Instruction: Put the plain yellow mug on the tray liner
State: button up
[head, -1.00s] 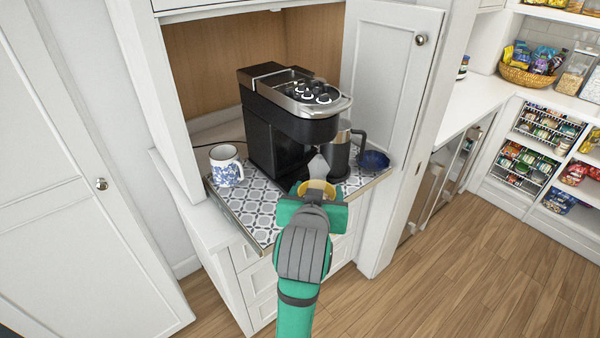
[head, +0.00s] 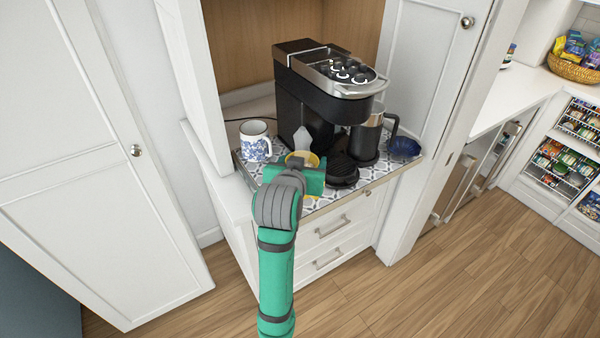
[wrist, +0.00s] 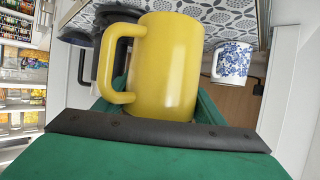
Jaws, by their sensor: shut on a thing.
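The plain yellow mug (wrist: 168,70) fills the middle of the wrist view, its handle to the left. The mug is over or close to the liner's front edge. I cannot tell whether it touches the liner.
A blue-and-white patterned mug (head: 255,143) stands on the liner's left part. Bare liner shows between the patterned mug and the machine.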

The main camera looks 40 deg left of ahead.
jog(key=shift+w+a+f, duration=0.15)
jog(key=shift+a+f, duration=0.2)
jog(key=shift+f, duration=0.6)
jog(key=shift+w+a+f, duration=0.15)
jog(key=shift+a+f, duration=0.25)
jog(key=shift+f, duration=0.55)
jog(key=shift+w+a+f, duration=0.15)
jog(key=shift+a+f, duration=0.2)
jog(key=shift+f, duration=0.6)
jog(key=o, duration=1.5)
jog(key=shift+f, duration=0.15)
jog(key=shift+o, duration=0.2)
jog(key=shift+s+d+r, duration=0.15)
jog(key=shift+s+r, duration=0.15)
jog(key=shift+s, duration=0.1)
jog(key=v, duration=1.1)
